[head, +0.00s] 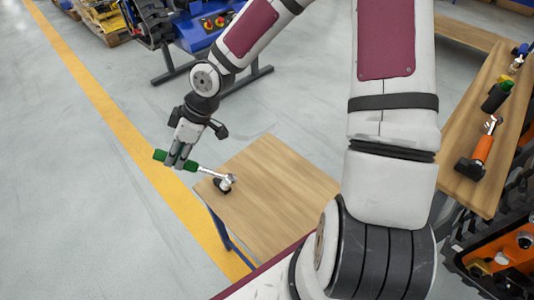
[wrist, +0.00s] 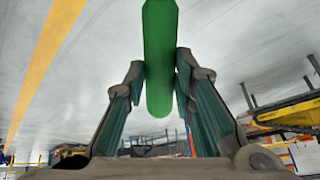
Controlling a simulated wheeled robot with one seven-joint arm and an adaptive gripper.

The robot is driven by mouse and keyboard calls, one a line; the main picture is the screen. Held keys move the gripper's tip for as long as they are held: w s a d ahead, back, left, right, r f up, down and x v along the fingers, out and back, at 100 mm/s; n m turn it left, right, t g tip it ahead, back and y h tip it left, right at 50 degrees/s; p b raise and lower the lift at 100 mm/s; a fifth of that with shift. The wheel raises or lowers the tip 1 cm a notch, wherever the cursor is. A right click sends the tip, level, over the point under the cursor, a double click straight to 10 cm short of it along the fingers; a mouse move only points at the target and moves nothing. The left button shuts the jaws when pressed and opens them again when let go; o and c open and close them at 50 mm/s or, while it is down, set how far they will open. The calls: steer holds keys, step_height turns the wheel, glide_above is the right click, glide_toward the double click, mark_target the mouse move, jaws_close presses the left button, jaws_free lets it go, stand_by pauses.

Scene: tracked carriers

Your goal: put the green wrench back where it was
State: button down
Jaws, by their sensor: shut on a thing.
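The green wrench (head: 207,171) has a green handle and a bright metal head. My gripper (head: 177,162) is shut on the green handle, which sticks out on both sides of the fingers. The wrench lies at a slight slant, with its handle out past the left edge of the small wooden table (head: 275,195) and its metal head over the table's left corner. A small dark piece (head: 221,186) is right under the head; I cannot tell whether they touch. In the wrist view the green handle (wrist: 160,60) is between both fingers.
The rest of the small table is bare. A wooden bench (head: 455,195) at the right bears an orange tool (head: 483,149), a dark green-topped item (head: 497,95) and another small tool. A blue stand (head: 205,35) with coloured parts is behind my arm. A yellow floor line (head: 95,95) runs at the left.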

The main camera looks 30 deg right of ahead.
steer(key=s+d+f+n+g+h+b, duration=0.2)
steer(key=s+f+n+h+b, duration=0.15)
steer(key=s, duration=0.35)
steer(key=s+d+f+n+g+h+b, duration=0.1)
steer(key=s+f+n+g+h+b, duration=0.1)
steer(key=s+f+n+h+b, duration=0.25)
steer(key=shift+n+y, duration=0.4)
steer(key=shift+y, duration=0.5)
steer(key=w+d, duration=0.3)
steer(key=w+d+b, duration=0.1)
steer(key=w+d, duration=0.2)
steer(key=w+d+f, duration=0.1)
steer(key=w+d, duration=0.2)
steer(key=w, duration=0.1)
steer(key=shift+d+b, duration=0.25)
steer(key=shift+b, duration=0.15)
step_height(320, 180, down, 4)
steer(key=shift+r+b, duration=0.2)
steer(key=shift+b, duration=0.7)
steer(key=c, duration=1.3)
jaws_free()
steer(key=shift+c, duration=0.2)
steer(key=shift+r, duration=0.1)
